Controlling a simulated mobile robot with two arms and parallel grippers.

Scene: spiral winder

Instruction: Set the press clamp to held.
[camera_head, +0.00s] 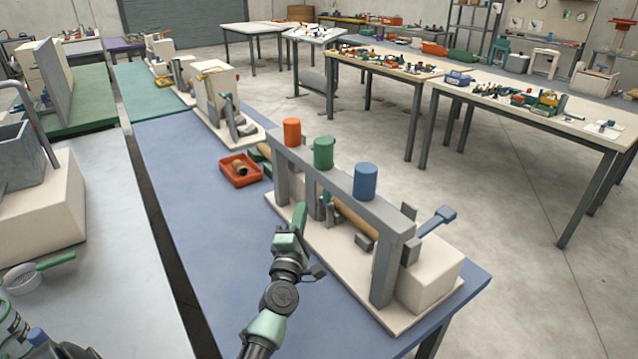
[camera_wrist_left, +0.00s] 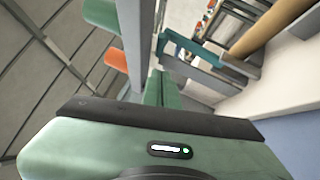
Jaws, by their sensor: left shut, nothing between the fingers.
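The spiral winder (camera_head: 391,263) stands on a blue table. It has a grey bridge frame with an orange cap, a green cap (camera_head: 323,153) and a blue cap (camera_head: 365,181) on top. A tan tube (camera_head: 357,222) lies under the bridge, and a blue-ended lever (camera_head: 437,221) sticks out at the right. I cannot tell which part is the press clamp. My left gripper (camera_head: 302,212) is shut and empty in front of the bridge, overlapping its near side. In the left wrist view its green fingers (camera_wrist_left: 158,88) point toward a teal bar (camera_wrist_left: 192,50) beside the tube (camera_wrist_left: 262,35); contact is unclear.
A red tray (camera_head: 240,170) with a small roll sits left of the winder. More machines (camera_head: 217,95) stand farther back on the same row. The blue table surface (camera_head: 215,225) left of my arm is clear. A grey table with a white-based machine is at the left.

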